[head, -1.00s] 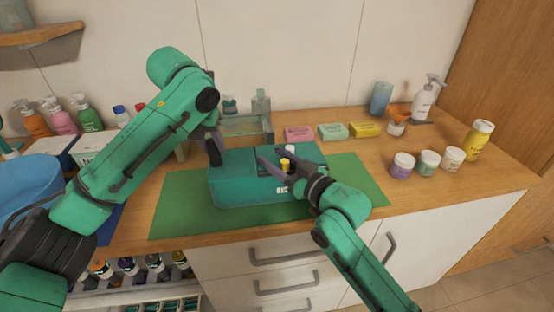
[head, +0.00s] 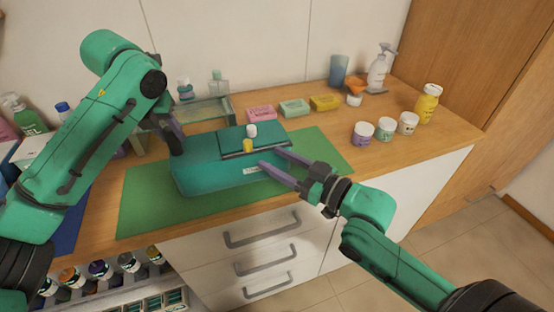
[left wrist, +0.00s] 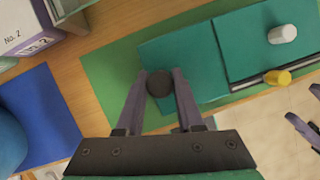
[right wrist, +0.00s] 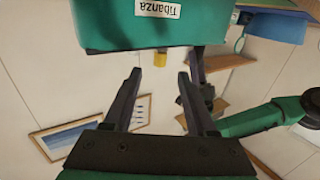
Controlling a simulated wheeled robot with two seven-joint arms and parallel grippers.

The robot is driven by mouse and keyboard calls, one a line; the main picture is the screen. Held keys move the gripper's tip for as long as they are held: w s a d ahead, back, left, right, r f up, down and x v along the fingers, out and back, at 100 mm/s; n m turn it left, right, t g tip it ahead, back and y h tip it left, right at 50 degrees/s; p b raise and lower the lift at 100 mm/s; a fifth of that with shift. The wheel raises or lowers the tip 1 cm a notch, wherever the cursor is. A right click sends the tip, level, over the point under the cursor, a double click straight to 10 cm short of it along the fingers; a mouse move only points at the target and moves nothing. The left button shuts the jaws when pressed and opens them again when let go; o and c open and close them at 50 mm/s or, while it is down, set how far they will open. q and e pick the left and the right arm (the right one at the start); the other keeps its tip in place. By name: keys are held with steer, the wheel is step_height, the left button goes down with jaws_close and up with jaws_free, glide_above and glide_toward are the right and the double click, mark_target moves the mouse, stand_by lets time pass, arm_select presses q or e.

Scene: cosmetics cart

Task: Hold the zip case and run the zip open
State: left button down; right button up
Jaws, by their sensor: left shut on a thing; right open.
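The teal zip case (head: 205,172) lies on a green mat (head: 140,205). A raised panel (head: 270,136) covers its right part, with a dark strip along the panel's front edge. A yellow peg (head: 248,146) stands at that strip and a white peg (head: 251,130) stands on the panel; both also show in the left wrist view. My left gripper (head: 168,138) is shut on a dark round knob (left wrist: 158,83) at the case's left end. My right gripper (head: 271,157) is open and empty, at the case's front right, apart from the yellow peg. The case's label (right wrist: 158,9) shows in the right wrist view.
Pink (head: 261,112), green (head: 294,107) and yellow (head: 325,102) soap-like blocks lie behind the case. A glass tray (head: 212,108) is behind left. Several jars (head: 363,132) and bottles stand at the right. The mat's right end is free; drawers lie below the counter.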

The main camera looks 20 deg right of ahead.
mark_target(251, 147)
steer(key=x, duration=0.9)
jaws_close()
stand_by(0.4)
stand_by(1.3)
